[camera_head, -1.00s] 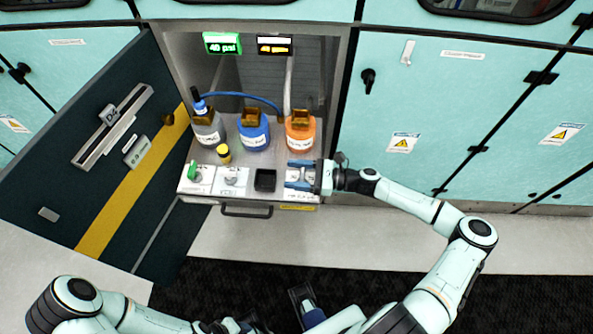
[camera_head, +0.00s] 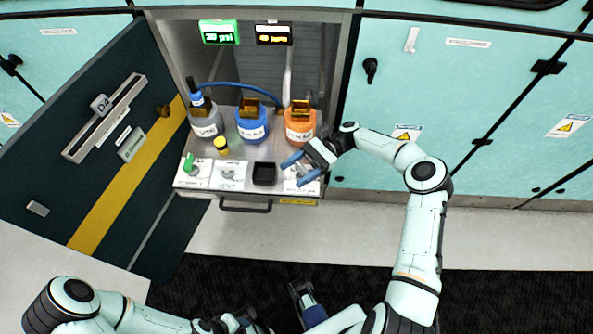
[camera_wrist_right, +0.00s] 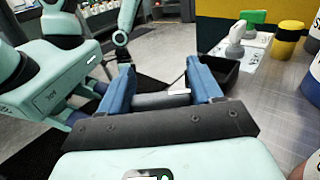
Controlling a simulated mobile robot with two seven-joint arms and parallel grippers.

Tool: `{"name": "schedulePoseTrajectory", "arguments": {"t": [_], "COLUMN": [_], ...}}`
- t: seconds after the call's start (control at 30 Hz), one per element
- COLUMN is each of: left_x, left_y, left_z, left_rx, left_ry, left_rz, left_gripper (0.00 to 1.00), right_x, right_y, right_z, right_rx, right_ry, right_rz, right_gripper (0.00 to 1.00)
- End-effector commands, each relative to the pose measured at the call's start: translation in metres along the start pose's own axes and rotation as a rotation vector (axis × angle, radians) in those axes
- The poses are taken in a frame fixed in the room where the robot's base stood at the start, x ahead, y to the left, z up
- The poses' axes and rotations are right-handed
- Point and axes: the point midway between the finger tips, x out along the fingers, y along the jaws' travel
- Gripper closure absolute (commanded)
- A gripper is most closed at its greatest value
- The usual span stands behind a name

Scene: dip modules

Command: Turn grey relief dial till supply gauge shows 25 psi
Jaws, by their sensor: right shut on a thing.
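The grey relief dial (camera_wrist_right: 165,98) shows as a grey bar between the blue fingers in the right wrist view. My right gripper (camera_head: 293,170) is shut on it, at the right end of the panel, and partly hides it in the head view. The green gauge (camera_head: 220,33) above the shelf appears to read 30 psi. The orange gauge (camera_head: 273,34) beside it appears to read 40 psi. Neither gauge's name is legible. My left gripper (camera_wrist_right: 88,102) appears open and empty at the left of the wrist view, away from the panel.
A black tray (camera_head: 264,182) is left of my right gripper. Grey, blue (camera_head: 252,128) and orange (camera_head: 299,130) bottles stand behind. An open dark door (camera_head: 90,140) is at left.

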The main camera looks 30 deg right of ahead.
Motion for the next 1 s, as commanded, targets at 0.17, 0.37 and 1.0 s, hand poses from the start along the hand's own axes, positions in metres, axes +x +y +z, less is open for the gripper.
{"name": "schedulePoseTrajectory", "arguments": {"t": [0.17,0.37,1.0], "left_x": [0.0034,0.0038,0.0037], "left_y": [-0.0003,-0.0001,-0.0003], "left_z": [-0.0020,-0.0026,-0.0026], "left_rx": [0.001,0.001,0.001], "left_ry": [0.005,0.007,0.007], "left_rz": [0.002,0.002,0.002], "left_gripper": [0.57,0.57,0.57], "right_x": [0.0005,0.0005,0.0001], "right_y": [0.0005,0.0015,0.0014], "right_z": [-0.0017,-0.0017,-0.0014], "right_rx": [0.000,0.002,0.002], "right_ry": [0.001,0.001,0.000], "right_rz": [0.041,0.056,0.055], "right_gripper": [0.66,0.66,0.15]}}
